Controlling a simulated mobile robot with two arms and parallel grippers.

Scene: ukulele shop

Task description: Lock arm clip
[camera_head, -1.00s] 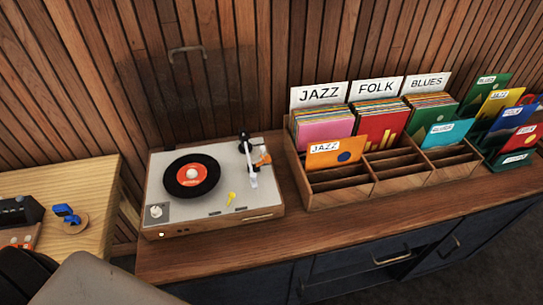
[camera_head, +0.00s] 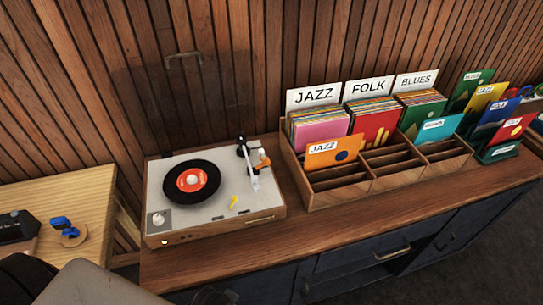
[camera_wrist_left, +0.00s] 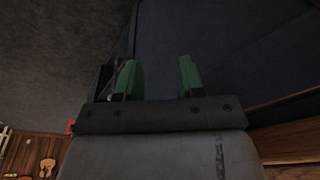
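The turntable (camera_head: 218,218) sits on the wooden cabinet, with a black record with a red label (camera_head: 192,180) on it. Its tonearm (camera_head: 250,172) lies at the right of the deck, beside an orange part (camera_head: 263,161); I cannot make out the arm clip or its state. A small yellow piece (camera_head: 234,201) lies on the deck. My left gripper shows in the left wrist view (camera_wrist_left: 159,78), its green fingertips apart with nothing between them, in front of a dark blue surface. My right gripper is not in view.
A clear, tinted lid with a handle (camera_head: 183,56) stands raised behind the turntable. A wooden record rack (camera_head: 340,198) with JAZZ, FOLK and BLUES sections stands to its right. The cabinet top (camera_head: 215,259) is bare in front. A lighter table (camera_head: 100,190) with a blue object (camera_head: 64,224) is at left.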

